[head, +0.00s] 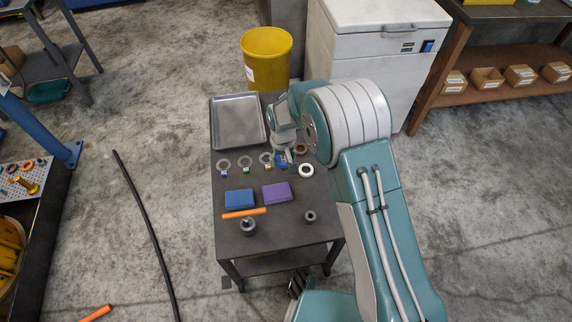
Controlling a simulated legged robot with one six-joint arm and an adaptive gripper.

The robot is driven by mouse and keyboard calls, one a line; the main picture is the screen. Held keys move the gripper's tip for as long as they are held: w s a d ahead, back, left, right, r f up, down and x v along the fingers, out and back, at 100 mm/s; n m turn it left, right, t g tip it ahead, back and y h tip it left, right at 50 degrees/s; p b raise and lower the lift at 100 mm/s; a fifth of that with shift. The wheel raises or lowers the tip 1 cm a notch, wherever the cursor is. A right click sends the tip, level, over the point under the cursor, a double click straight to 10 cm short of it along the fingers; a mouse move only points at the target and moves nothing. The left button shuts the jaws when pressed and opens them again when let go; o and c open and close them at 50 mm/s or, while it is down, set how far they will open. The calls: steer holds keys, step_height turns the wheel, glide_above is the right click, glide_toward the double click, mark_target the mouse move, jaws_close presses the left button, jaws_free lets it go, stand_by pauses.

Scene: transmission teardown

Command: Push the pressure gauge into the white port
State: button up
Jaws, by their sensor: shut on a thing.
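My gripper (283,157) points down over the far right part of the dark table, among a row of small rings. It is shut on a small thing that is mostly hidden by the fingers. I cannot tell whether this is the pressure gauge. A small blue piece (280,161) shows right at the fingertips. A white ring (306,170) lies on the table just to the right and nearer; it may be the white port. I see no clear gauge face anywhere.
Grey rings with coloured tags (224,164) lie to the left of my gripper. A metal tray (238,122) fills the far left of the table (280,236). Blue (239,196) and purple (276,192) blocks, an orange rod (244,213) and dark cylindrical parts (248,226) lie nearer.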

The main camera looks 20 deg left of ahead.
mark_target(284, 158)
steer(key=shift+r, duration=1.65)
steer(key=shift+d, duration=0.1)
